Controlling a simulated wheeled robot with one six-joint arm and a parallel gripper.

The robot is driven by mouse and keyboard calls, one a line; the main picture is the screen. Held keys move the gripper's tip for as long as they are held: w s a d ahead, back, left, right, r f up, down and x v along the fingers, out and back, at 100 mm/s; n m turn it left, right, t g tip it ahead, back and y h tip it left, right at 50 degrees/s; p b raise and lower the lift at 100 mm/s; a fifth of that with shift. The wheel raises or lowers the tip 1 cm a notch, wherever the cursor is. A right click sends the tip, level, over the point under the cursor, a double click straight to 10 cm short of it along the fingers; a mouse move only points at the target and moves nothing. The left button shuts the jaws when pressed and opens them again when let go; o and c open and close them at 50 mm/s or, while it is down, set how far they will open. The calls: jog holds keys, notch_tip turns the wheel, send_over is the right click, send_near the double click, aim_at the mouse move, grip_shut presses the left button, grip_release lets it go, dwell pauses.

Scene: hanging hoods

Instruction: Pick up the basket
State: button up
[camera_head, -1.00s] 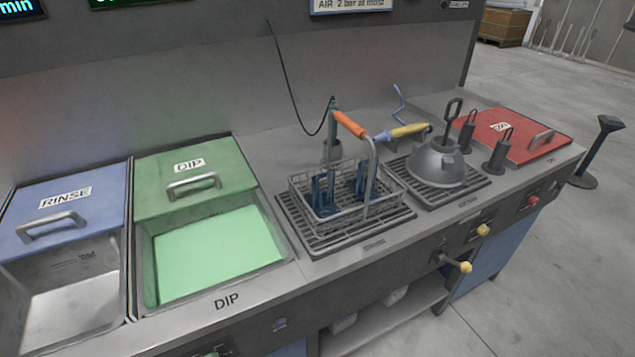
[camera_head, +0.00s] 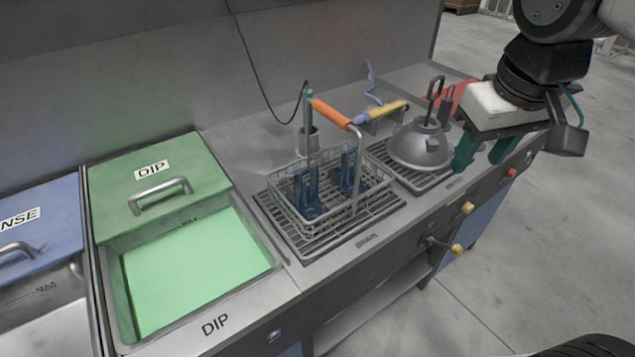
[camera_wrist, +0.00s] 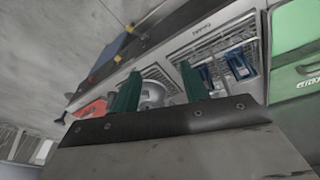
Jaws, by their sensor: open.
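The wire basket (camera_head: 330,205) stands on the drain grate in the middle of the counter, with dark blue parts (camera_head: 312,192) inside it. Its tall bail carries an orange grip (camera_head: 331,114) along the top. My gripper (camera_head: 485,158) is at the right in the head view, above the counter's front edge, open and empty, well apart from the basket. In the wrist view my green fingers (camera_wrist: 160,88) are spread, and the blue parts (camera_wrist: 237,66) in the basket show beyond them. My arm hides part of the red lid.
The open green dip tank (camera_head: 195,262) and its lid (camera_head: 158,185) are left of the basket, with the blue rinse lid (camera_head: 38,222) farther left. A grey hood (camera_head: 420,146) stands on the right grate. A yellow-handled tool (camera_head: 381,112) lies behind. Knobs (camera_head: 457,249) jut from the front.

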jog(key=w+a+r+n+t, duration=0.1)
jog(key=w+a+r+n, duration=0.15)
jog(key=w+a, duration=0.55)
jog(key=n+t+y, duration=0.1)
jog(key=n, duration=0.1)
send_near(333, 111)
jog(key=f, duration=0.1)
jog(key=d+f, duration=0.1)
jog(key=f, duration=0.1)
jog(key=shift+w+d+f, duration=0.1)
jog(key=shift+d+f, duration=0.1)
jog(key=shift+f, duration=0.15)
jog(key=shift+w+a+f+n, duration=0.25)
jog(key=shift+w+a+f, duration=0.25)
jog(key=shift+a, duration=0.2)
jog(key=x, duration=0.5)
jog(key=shift+w+a+f, duration=0.1)
jog(key=shift+w, duration=0.3)
jog(key=shift+w+f, duration=0.2)
jog(key=shift+f, duration=0.3)
jog(key=shift+r, duration=0.1)
grip_shut()
